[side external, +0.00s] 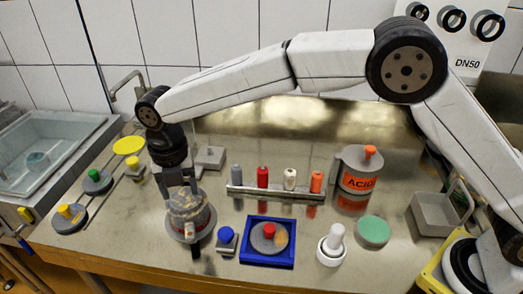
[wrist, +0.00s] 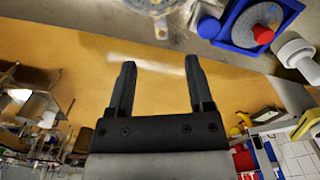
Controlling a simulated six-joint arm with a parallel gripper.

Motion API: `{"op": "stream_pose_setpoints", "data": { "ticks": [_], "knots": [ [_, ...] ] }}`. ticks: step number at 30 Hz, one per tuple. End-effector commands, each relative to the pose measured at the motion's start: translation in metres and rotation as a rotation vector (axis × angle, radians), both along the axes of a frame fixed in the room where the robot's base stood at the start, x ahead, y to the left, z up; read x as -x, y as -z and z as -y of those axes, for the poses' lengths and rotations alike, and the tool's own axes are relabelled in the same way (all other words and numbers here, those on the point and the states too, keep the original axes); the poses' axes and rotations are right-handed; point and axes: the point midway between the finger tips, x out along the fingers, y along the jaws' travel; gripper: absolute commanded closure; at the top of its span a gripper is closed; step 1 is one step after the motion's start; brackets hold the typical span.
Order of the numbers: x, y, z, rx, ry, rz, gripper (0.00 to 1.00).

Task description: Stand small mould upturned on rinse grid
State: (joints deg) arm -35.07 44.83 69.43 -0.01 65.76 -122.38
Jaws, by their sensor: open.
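A grey, mottled, round mould-like vessel (side external: 188,203) stands on the steel worktop at front left. A reddish band shows low on its side, partly covered by a gripper finger. I cannot tell whether it is upturned. My gripper (side external: 185,195) points down at this vessel, with its dark fingers in front of and beside it. In the wrist view, my gripper (wrist: 160,85) has its two fingers wide apart, with nothing visible between them. Part of a grey round thing (wrist: 150,8) shows at the top edge there. I cannot pick out the rinse grid with certainty.
A blue tray (side external: 245,257) with a red-knobbed disc, a small blue-knobbed block (side external: 227,240) and a white plunger-like piece (side external: 332,245) stand to the right. Behind are a rack (side external: 275,192) of coloured bottles and an acid can (side external: 355,180). A sink (side external: 85,150) lies left.

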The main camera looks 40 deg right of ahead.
Motion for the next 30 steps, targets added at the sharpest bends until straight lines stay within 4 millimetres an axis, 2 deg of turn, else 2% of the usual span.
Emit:
{"op": "stream_pose_setpoints", "data": {
  "ticks": [11,17,23,30],
  "knots": [
    [0.000,0.000,0.001,-0.001,0.006,0.000,0.33],
    [-0.002,-0.001,0.017,-0.006,0.113,0.008,0.33],
    [-0.002,-0.001,0.060,-0.022,0.398,0.026,0.33],
    [0.011,0.001,0.128,-0.057,0.874,0.051,0.33]
  ]
}}
